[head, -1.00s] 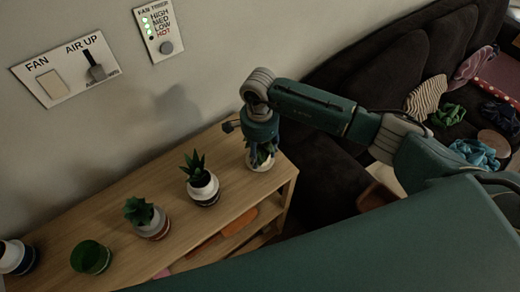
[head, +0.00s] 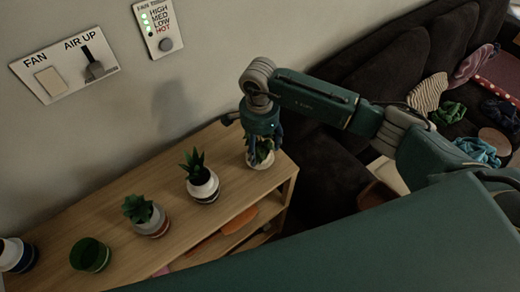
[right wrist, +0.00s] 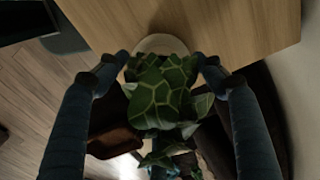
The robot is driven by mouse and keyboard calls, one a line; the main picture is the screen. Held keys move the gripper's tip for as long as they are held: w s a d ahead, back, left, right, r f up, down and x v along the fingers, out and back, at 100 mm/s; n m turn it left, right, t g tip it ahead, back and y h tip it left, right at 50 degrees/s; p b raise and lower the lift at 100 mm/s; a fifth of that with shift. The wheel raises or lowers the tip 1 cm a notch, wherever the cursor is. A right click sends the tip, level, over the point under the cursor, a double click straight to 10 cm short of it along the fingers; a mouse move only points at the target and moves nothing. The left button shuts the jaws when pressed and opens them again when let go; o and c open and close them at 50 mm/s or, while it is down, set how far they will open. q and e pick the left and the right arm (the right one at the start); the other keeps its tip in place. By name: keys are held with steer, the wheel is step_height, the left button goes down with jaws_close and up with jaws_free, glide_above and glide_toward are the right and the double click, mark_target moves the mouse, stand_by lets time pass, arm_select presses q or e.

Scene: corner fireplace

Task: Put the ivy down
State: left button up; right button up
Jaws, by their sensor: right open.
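The ivy (head: 262,155), a plant with green, pale-veined leaves in a whitish pot, stands at the right end of the wooden shelf top (head: 236,152). My right gripper (head: 264,141) points down over it, partly hiding it in the head view. In the right wrist view the gripper (right wrist: 163,60) is open, with one finger on each side of the ivy (right wrist: 163,92). The leaves hide most of the pot there, so I cannot tell whether the fingers touch it. My left gripper is not in view.
The wall with switches (head: 65,66) is behind. A dark sofa (head: 385,70) with cloths is at right.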

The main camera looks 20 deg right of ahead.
step_height(320, 180, up, 10)
steer(key=b, duration=0.3)
steer(key=shift+r, duration=0.1)
steer(key=shift+r, duration=0.1)
